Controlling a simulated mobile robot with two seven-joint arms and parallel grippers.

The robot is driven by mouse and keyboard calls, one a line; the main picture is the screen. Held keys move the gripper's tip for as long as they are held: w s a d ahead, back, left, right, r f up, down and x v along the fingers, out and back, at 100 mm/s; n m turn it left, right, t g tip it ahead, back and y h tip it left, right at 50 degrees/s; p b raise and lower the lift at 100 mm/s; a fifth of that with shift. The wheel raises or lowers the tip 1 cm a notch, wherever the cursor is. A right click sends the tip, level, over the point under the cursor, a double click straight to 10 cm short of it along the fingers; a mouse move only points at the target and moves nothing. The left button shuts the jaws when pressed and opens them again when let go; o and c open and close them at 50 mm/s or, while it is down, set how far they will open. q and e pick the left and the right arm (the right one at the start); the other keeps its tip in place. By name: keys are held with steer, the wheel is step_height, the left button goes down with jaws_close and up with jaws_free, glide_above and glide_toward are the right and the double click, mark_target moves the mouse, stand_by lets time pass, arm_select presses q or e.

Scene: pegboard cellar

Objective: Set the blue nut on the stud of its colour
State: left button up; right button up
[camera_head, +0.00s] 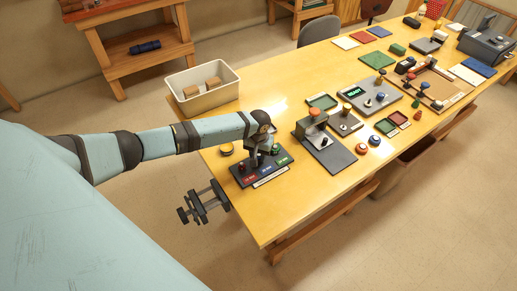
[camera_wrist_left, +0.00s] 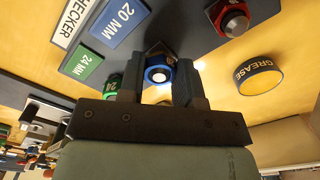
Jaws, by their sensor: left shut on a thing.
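My left gripper (camera_head: 258,158) points down over the dark nut board (camera_head: 245,184) at the near left of the table. In the left wrist view, my left gripper (camera_wrist_left: 160,88) is shut on the blue nut (camera_wrist_left: 158,75), one finger on each side. A pale round centre shows inside the nut's blue ring. The nut is in line with the blue 20 MM label (camera_wrist_left: 120,20). I cannot tell whether it rests on the board or is held above it. The head view hides it behind the gripper. My right gripper is not in view.
A red nut (camera_wrist_left: 233,20) and a partly hidden green nut (camera_wrist_left: 113,85) flank the blue one. A yellow grease tin (camera_wrist_left: 260,82) stands beside the board. A white bin (camera_head: 203,101) stands behind. Several other fixtures crowd the table to the right.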

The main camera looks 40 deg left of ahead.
arm_select(q)
steer(key=shift+f+p, duration=0.15)
steer(key=shift+p, duration=0.15)
stand_by(0.5)
steer(key=o, duration=1.3)
steer(key=shift+c, duration=0.2)
steer(key=shift+r+p, duration=1)
steer(key=shift+r, duration=3)
